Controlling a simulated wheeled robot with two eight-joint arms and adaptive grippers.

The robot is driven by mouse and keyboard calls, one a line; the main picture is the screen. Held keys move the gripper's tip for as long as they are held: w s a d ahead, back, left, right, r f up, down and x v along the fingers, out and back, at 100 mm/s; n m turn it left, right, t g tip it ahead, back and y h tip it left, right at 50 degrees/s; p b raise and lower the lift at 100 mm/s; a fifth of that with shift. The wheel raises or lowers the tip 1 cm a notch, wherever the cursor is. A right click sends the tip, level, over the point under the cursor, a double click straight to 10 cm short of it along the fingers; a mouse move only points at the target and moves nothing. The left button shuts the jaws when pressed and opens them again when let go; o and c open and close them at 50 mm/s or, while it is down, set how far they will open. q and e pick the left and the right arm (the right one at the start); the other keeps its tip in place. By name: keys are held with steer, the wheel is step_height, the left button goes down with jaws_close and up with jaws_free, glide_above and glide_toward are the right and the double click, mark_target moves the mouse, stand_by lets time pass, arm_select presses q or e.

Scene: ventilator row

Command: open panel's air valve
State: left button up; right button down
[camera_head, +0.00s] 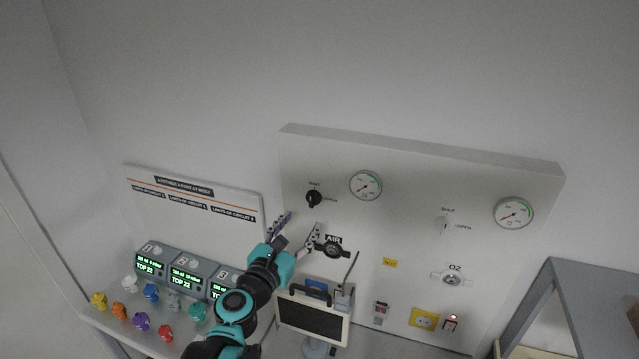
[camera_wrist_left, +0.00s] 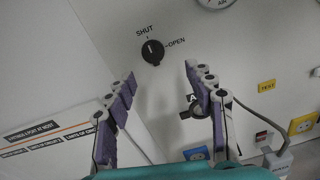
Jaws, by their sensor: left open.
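The wall panel (camera_head: 420,190) carries a black air valve knob (camera_head: 314,199) at its upper left, with SHUT above it and OPEN to its right. In the left wrist view the knob (camera_wrist_left: 152,51) has its white mark pointing up toward SHUT. My left gripper (camera_head: 301,222) is open and empty, below and left of the knob in the head view. In the wrist view its two purple-padded fingers (camera_wrist_left: 158,76) are spread wide, with the knob beyond and between their tips. They appear apart from it. My right gripper is not in view.
A gauge (camera_head: 365,185) sits right of the knob, and the AIR outlet (camera_head: 333,249) below. The O2 valve (camera_head: 443,226) is further right. Ventilator units (camera_head: 190,275) and several coloured pieces stand at left. A dark-screened device (camera_head: 313,317) and a grey frame (camera_head: 590,285) stand in front.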

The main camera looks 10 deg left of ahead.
mark_target(311, 201)
arm_select(q)
steer(key=w, duration=0.2)
steer(key=w+n, duration=0.1)
steer(key=w, duration=0.2)
steer(key=w+d+n, duration=0.1)
steer(key=w, duration=0.2)
steer(key=shift+w+r+y+b, duration=0.15)
steer(key=shift+r+y+b, duration=0.15)
steer(key=shift+r+b, duration=0.1)
steer(key=c, duration=1.1)
